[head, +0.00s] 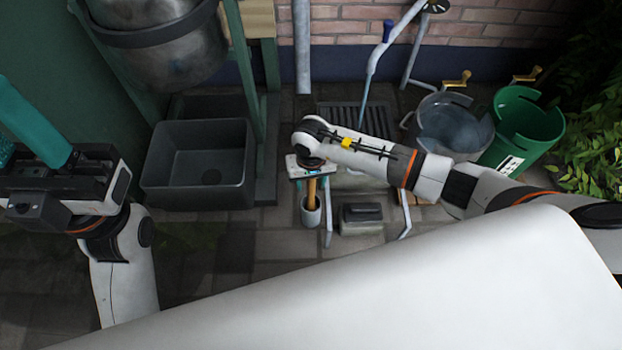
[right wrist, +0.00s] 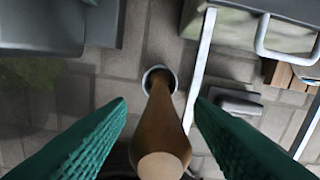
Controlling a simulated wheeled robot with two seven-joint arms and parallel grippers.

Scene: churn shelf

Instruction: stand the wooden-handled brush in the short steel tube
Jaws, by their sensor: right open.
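The wooden-handled brush (head: 312,188) stands roughly upright, its lower end inside the short steel tube (head: 311,217) on the paving. In the right wrist view the brown handle (right wrist: 160,125) runs from close to the camera down into the round tube mouth (right wrist: 146,77). The brush's lower end is hidden in the tube. My right gripper (head: 311,172) is above the tube around the top of the handle. Its green fingers (right wrist: 160,102) are spread, with gaps on both sides of the handle. My left gripper (head: 25,125) is at the left edge, away from the tube, its teal fingertips cut off.
A dark grey basin (head: 195,190) stands left of the tube. A dark block (head: 361,216) and pale metal legs (head: 328,225) are close on its right. A clear pot (head: 445,128) and green bucket (head: 522,130) stand further right. Paving in front is open.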

